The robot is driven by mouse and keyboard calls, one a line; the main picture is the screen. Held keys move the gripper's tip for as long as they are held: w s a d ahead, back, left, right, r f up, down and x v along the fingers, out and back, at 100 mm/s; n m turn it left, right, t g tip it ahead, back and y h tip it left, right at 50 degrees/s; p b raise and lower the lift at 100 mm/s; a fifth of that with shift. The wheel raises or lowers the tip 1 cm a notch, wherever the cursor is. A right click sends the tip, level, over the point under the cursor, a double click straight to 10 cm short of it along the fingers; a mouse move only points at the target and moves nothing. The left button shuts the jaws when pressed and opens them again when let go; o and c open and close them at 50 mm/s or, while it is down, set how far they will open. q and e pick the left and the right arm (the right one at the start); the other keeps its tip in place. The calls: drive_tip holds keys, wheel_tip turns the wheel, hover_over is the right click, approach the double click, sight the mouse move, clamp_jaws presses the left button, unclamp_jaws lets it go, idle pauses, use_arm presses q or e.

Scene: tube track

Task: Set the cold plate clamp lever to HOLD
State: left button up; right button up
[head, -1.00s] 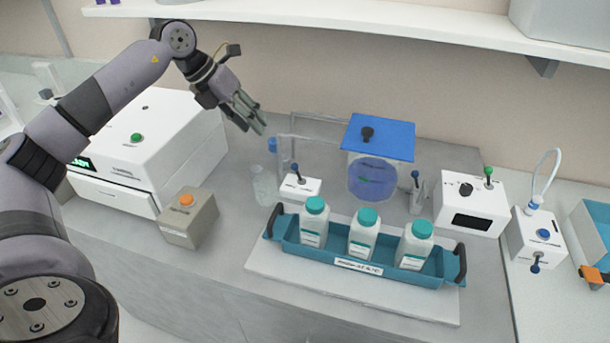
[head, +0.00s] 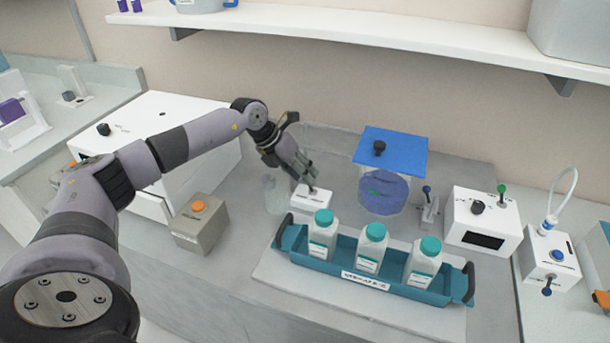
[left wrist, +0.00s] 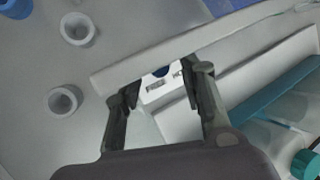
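A small white box (head: 311,203) with a short dark lever (head: 312,189) on top stands behind the left end of the teal tray. Its label is too small to read. My left gripper (head: 309,178) is just above and behind this lever, with its fingers pointing down at it. In the left wrist view the fingers (left wrist: 162,88) are apart, with part of a white box and a dark blue knob (left wrist: 160,71) beyond the gap. I cannot tell whether a finger touches the lever. My right gripper is out of view.
The teal tray (head: 300,258) with three capped bottles sits on a white slab in front. The blue-lidded vessel (head: 385,190) stands to the right, a clear bottle (head: 276,195) close on the left. A grey box with an orange button (head: 200,225) is further left.

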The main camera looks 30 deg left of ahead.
use_arm(q)
drive_tip(key=shift+x, duration=1.2)
drive_tip(key=shift+c, duration=0.4)
clamp_jaws()
